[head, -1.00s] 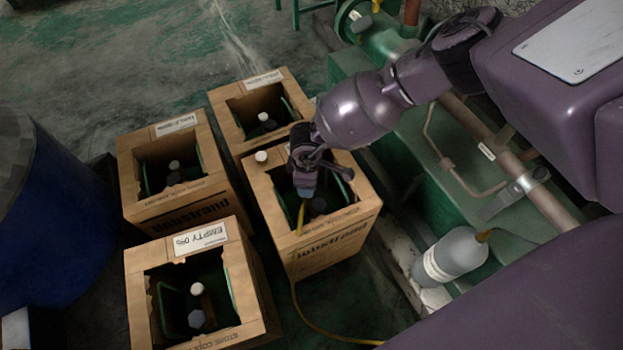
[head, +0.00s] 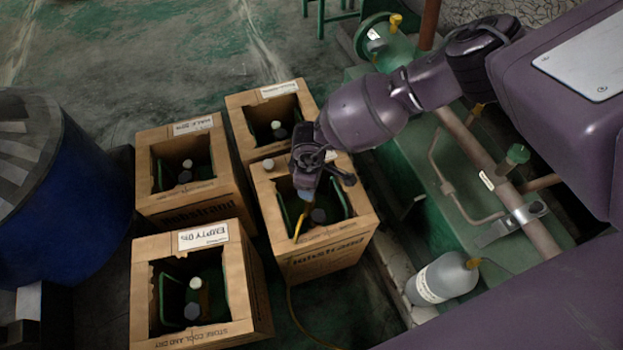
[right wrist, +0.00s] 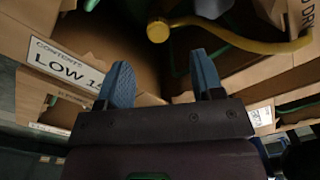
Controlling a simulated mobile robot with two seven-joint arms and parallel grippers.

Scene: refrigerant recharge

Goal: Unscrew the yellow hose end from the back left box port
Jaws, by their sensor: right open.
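A yellow hose (head: 299,227) comes out of the front right cardboard box (head: 318,262) in the head view and runs down to the floor. In the right wrist view, the yellow hose end (right wrist: 158,31) lies just beyond my fingertips, and its hose bends away to the right. My right gripper (head: 306,190) reaches down into that box's opening. In the right wrist view, my right gripper (right wrist: 162,72) has its two blue fingers apart with nothing between them. The port under the hose end is hidden. My left gripper is out of view.
Three more open boxes with bottles stand close by: back left (head: 150,208), back right (head: 238,122) and front left (head: 140,290). A white cap (head: 268,163) sits on the hose box's rim. Green machinery with pipes (head: 455,205) and a grey bottle (head: 440,280) stand right; a blue barrel (head: 75,215) stands left.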

